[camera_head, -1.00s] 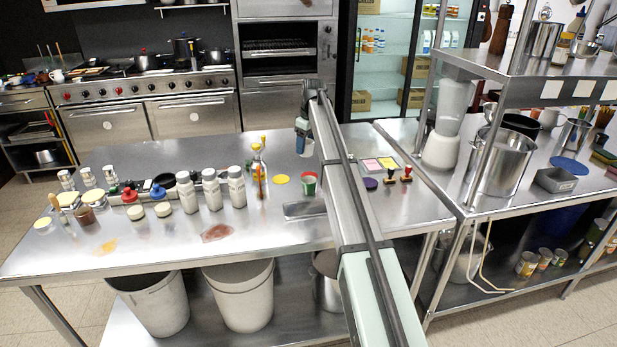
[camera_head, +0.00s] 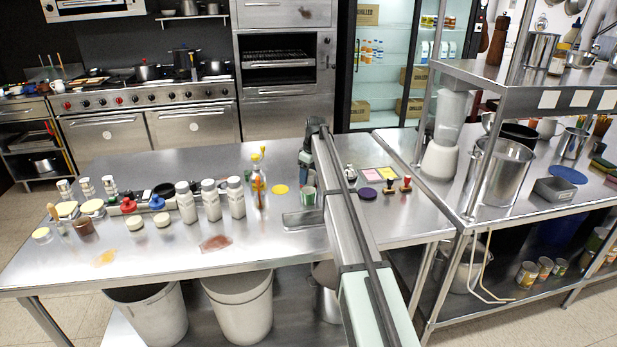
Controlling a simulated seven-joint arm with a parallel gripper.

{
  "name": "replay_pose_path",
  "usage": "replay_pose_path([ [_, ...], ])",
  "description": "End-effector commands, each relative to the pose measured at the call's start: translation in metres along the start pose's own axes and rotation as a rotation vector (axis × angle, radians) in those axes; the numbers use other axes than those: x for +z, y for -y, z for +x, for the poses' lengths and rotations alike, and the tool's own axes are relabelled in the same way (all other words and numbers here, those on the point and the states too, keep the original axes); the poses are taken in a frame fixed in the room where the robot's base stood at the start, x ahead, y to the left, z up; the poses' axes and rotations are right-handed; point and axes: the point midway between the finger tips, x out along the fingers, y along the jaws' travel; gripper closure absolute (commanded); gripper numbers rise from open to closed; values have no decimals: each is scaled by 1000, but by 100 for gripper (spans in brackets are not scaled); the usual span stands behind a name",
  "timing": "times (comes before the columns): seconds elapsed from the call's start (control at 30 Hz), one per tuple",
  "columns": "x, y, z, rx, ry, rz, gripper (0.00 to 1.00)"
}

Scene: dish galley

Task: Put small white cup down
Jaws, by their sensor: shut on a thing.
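My gripper (camera_head: 306,181) is at the far end of my arm, low over the middle of the steel table (camera_head: 160,255). It is small and partly covered by my arm. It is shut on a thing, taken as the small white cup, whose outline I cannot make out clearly. Just below the gripper is a whitish and green cup-like thing (camera_head: 308,197). I cannot tell whether the gripper or its load touches that thing or the table.
A yellow disc (camera_head: 279,189) and a bottle with a yellow top (camera_head: 257,182) are left of the gripper. Several white bottles (camera_head: 211,200) stand farther left. A grey tray (camera_head: 303,220) lies in front. A purple disc (camera_head: 367,193) and two stamps (camera_head: 389,187) are right of my arm.

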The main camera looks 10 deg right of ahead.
Motion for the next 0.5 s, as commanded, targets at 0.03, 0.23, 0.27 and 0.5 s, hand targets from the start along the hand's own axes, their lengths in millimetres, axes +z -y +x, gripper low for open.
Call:
replay_pose_path([
  [0.03,1,0,4,0,0,0,73],
  [0.23,1,0,7,1,-1,0,73],
  [0.27,1,0,7,1,-1,0,73],
  [0.5,1,0,10,1,-1,0,38],
])
